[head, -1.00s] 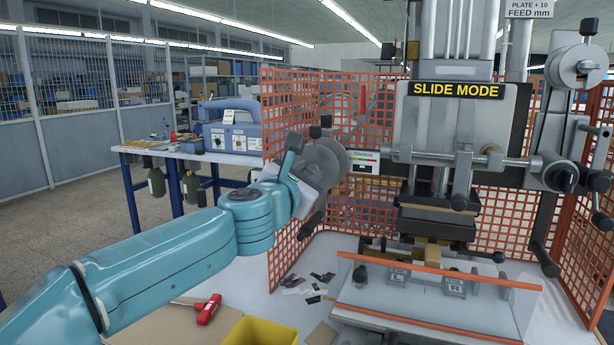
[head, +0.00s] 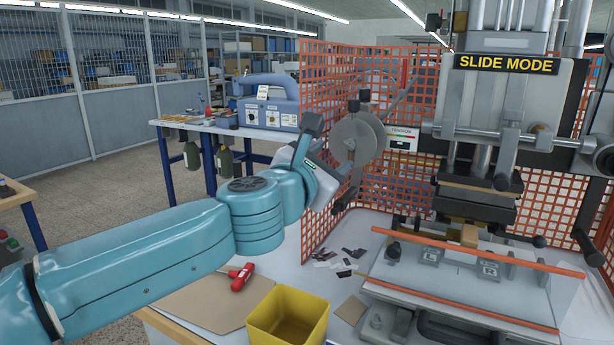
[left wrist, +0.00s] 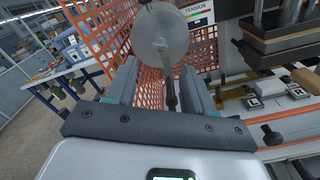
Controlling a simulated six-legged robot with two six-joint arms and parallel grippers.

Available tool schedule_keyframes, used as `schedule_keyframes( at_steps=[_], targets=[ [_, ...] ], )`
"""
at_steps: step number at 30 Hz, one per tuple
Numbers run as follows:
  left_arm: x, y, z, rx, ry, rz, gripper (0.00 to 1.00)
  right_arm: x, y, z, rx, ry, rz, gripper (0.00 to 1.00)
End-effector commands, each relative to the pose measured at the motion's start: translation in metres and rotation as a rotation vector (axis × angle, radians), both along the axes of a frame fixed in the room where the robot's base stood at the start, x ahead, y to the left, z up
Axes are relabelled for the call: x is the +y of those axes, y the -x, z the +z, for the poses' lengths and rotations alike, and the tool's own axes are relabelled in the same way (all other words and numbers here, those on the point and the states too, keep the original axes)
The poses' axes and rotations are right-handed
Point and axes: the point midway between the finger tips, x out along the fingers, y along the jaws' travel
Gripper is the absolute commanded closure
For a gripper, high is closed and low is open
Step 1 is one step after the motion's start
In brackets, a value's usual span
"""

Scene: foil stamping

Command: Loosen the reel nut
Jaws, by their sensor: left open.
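The foil reel (head: 350,143), a grey disc on the stamping machine's left side, stands in front of the orange mesh guard. It also shows in the left wrist view (left wrist: 158,42), ahead of my fingers. I cannot clearly make out the reel nut in either view. My left gripper (head: 322,148) is just left of the reel in the head view, with one finger raised. In the left wrist view my left gripper (left wrist: 158,80) is open, its two fingers apart. A dark lever below the reel shows between them, and nothing is visibly held. My right gripper is not in view.
The orange mesh guard (head: 316,90) stands close beside my left gripper. A yellow bin (head: 262,325), a red-handled tool (head: 241,277) and dark scraps (head: 352,254) are on the bench below. The press bed (head: 455,285) is to the right.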

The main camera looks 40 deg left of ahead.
Motion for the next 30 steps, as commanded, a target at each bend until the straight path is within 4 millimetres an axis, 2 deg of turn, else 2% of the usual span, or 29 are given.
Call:
schedule_keyframes(
  at_steps=[1,6,12,17,30],
  targets=[
    [-0.004,0.015,0.002,-0.003,0.001,-0.003,0.47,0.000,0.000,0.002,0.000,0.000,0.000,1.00],
    [-0.014,0.056,0.003,-0.002,0.003,-0.003,0.47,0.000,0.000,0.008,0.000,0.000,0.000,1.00],
    [-0.021,0.084,0.001,0.000,0.001,-0.003,0.47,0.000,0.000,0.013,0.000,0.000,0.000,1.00],
    [-0.022,0.091,-0.001,0.002,0.001,0.000,0.47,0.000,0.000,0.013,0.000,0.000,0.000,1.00],
    [-0.022,0.091,-0.001,0.002,0.001,0.000,0.47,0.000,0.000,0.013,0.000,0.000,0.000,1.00]
  ],
)
